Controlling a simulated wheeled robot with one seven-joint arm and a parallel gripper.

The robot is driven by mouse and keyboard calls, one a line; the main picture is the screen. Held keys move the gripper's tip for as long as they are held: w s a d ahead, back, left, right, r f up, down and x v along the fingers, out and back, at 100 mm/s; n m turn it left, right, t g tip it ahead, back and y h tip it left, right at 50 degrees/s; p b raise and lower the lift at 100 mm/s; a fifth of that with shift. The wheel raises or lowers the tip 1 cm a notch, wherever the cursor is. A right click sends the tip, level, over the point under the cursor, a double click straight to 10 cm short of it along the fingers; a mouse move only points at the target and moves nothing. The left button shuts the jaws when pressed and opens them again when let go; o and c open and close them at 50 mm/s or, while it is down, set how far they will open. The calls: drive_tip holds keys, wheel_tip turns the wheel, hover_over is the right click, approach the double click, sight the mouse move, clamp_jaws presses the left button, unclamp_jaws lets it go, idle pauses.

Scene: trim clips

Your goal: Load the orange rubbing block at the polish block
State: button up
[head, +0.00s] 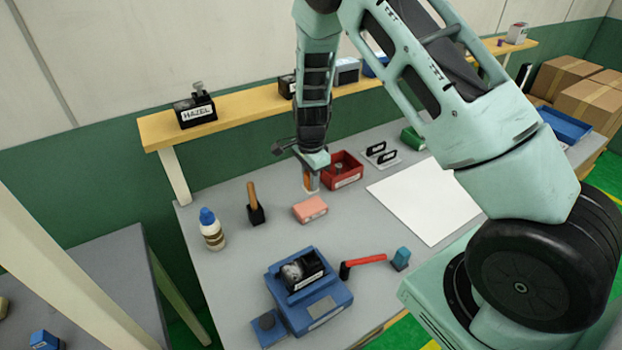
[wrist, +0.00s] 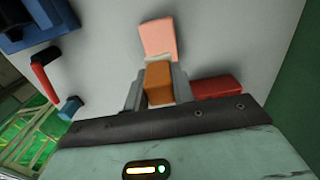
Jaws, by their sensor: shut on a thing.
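My gripper (head: 311,184) is shut on the orange rubbing block (wrist: 158,82), which sits between the two fingers in the wrist view. The orange block (head: 310,181) also shows in the head view, pointing down above the table. A pink block (head: 310,209) with a pale label on its side, seemingly the polish block, lies on the table just in front of the gripper. In the wrist view the pink block (wrist: 158,36) is just beyond the held block's pale end. I cannot tell whether the two touch.
A red bin (head: 345,171) stands close behind the gripper to the right. A glue bottle (head: 211,230) and a wooden-handled tool (head: 254,205) stand left. A white sheet (head: 425,200) lies right.

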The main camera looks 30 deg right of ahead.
drive_tip(key=shift+w+f, duration=0.1)
drive_tip(key=shift+f, duration=0.05)
drive_tip(key=shift+f+b, duration=2.25)
drive_tip(key=shift+f, duration=0.6)
drive_tip(key=shift+f+b, duration=0.3)
drive_tip(key=shift+f, duration=0.25)
drive_tip(key=shift+r, duration=0.1)
drive_tip(key=shift+r+p, duration=2.8)
drive_tip(key=shift+r, duration=0.7)
drive_tip(key=shift+f, duration=0.1)
